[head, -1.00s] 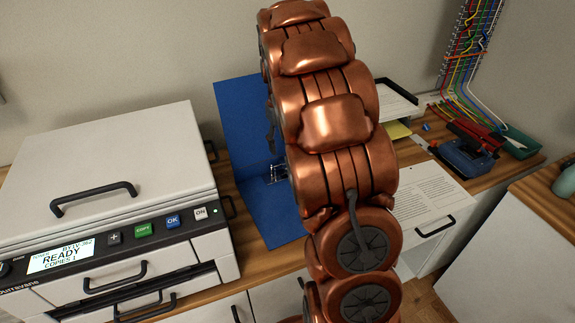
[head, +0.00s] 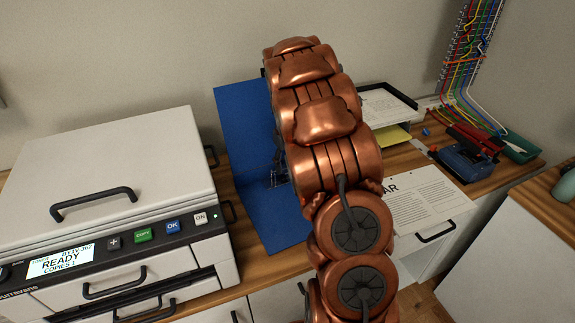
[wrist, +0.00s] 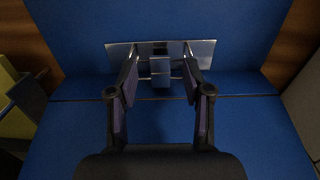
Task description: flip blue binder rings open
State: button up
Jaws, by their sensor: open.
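The blue binder (head: 245,130) lies open on the desk, its upright cover leaning at the wall and its other half flat, partly behind my copper arm. In the wrist view the blue binder (wrist: 75,125) fills most of the picture, with a metal ring plate (wrist: 203,52) along its fold. Thin rings show near the plate's middle, partly hidden by my fingers; whether they are closed I cannot tell. My gripper (wrist: 160,82) is open, its two fingers in front of the plate, one on each side of its middle. Contact is unclear.
A copier (head: 120,190) stands at left, close to the binder. At right are a paper tray (head: 385,105), a printed sheet (head: 415,195), a blue hole punch (head: 465,160) and a green tray (head: 520,150). Cables hang at the back right corner.

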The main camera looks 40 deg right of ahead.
jog(key=shift+f, duration=0.5)
grip_shut()
